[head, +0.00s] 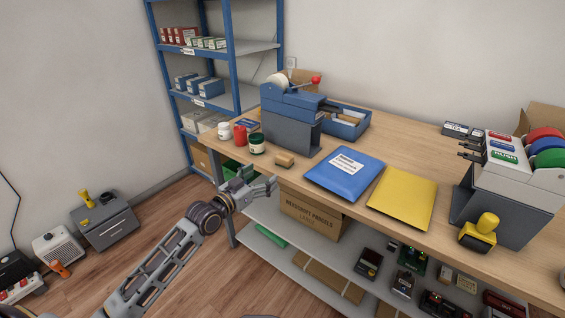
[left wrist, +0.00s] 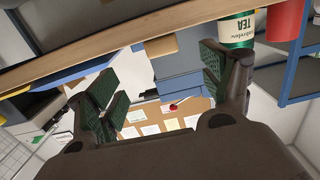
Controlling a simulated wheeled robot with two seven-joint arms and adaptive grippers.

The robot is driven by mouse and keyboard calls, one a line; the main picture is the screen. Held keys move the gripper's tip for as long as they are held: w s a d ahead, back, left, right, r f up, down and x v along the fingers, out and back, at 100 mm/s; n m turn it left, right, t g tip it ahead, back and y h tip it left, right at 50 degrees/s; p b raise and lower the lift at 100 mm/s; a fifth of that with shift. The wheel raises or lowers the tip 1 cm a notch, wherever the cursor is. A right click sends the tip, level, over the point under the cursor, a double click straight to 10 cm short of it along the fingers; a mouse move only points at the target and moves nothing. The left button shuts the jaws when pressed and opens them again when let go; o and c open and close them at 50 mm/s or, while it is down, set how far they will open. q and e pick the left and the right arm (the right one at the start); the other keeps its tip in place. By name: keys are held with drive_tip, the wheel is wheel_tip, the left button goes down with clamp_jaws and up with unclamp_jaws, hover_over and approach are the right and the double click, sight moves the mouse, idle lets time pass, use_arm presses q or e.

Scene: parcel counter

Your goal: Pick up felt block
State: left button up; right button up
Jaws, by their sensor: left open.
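The felt block (head: 285,160) is a small tan block lying on the wooden counter near its front edge, between the green-lidded jar and the blue mailer. In the left wrist view, a small tan block (left wrist: 162,44), apparently the same one, shows between the spread fingers and beyond them at the counter edge. My left gripper (head: 263,180) is open and empty, in front of the counter edge, just left of and below the block, and apart from it. My right gripper is in neither view.
A green-lidded jar (head: 257,145), a red container (head: 240,134) and a grey-blue dispenser (head: 290,120) stand near the block. A blue mailer (head: 344,174) and a yellow envelope (head: 403,198) lie to its right. The counter's front edge (head: 320,202) lies close to my gripper.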

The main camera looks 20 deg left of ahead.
sight(282, 161)
use_arm(q)
drive_tip(key=shift+w, duration=0.1)
drive_tip(key=shift+x, duration=4.15)
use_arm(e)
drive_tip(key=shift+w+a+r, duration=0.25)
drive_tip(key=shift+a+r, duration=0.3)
use_arm(q)
drive_tip(key=shift+w+b, duration=0.15)
drive_tip(key=shift+b, duration=0.15)
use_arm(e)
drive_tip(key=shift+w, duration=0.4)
